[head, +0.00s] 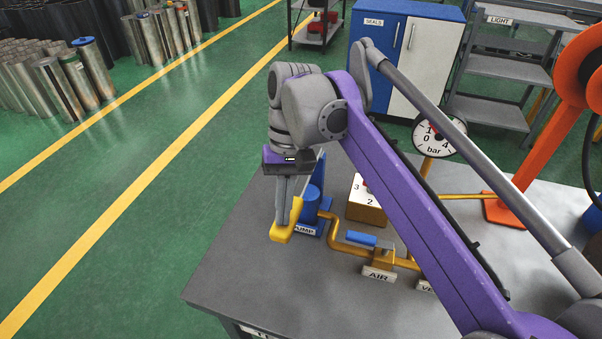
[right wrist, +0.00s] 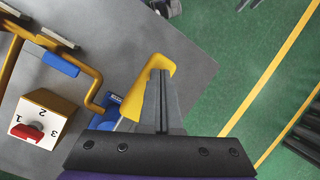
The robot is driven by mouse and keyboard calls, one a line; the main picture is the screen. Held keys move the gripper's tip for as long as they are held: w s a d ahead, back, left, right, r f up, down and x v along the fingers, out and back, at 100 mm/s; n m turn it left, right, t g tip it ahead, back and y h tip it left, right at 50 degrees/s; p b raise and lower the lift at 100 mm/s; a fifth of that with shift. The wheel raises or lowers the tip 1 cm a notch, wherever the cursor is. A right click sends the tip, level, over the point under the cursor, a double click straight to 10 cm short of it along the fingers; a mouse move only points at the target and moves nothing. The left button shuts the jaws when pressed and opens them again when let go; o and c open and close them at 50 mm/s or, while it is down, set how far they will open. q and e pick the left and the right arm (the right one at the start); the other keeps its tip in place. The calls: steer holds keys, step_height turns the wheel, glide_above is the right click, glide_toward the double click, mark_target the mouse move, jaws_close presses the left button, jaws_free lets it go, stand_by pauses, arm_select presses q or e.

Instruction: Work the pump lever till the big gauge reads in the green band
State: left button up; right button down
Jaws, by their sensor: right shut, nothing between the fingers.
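My right gripper (head: 281,222) points down at the yellow pump lever (head: 287,232), near the bench's left side. Its fingers are shut with nothing between them. In the right wrist view the shut fingertips (right wrist: 160,75) overlap the yellow lever (right wrist: 134,103); I cannot tell whether they touch it. The blue pump (head: 311,206) stands just right of the lever, with a PUMP label at its foot. The big round gauge (head: 446,146), marked bar, is partly covered by my right arm. Its 0, 1 and 4 show; no green band is visible, and the reading is unclear. My left gripper is out of view.
A yellow pipe (head: 346,248) runs from the pump to a blue-handled valve (head: 361,238) labelled AIR. A numbered box (head: 363,211) with a red knob (right wrist: 27,132) stands behind it. An orange machine (head: 570,100) is at right. The bench's front left (head: 260,285) is clear.

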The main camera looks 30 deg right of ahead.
steer(key=shift+f, duration=0.1)
steer(key=shift+b+x, duration=0.75)
steer(key=shift+x, duration=0.6)
steer(key=shift+w+d+f, duration=0.15)
steer(key=shift+w+d, duration=0.05)
steer(key=shift+f+b, duration=0.35)
steer(key=shift+f, duration=0.15)
steer(key=shift+r, duration=0.1)
steer(key=shift+r+p, duration=0.5)
steer(key=shift+p, duration=0.1)
steer(key=shift+r, duration=0.1)
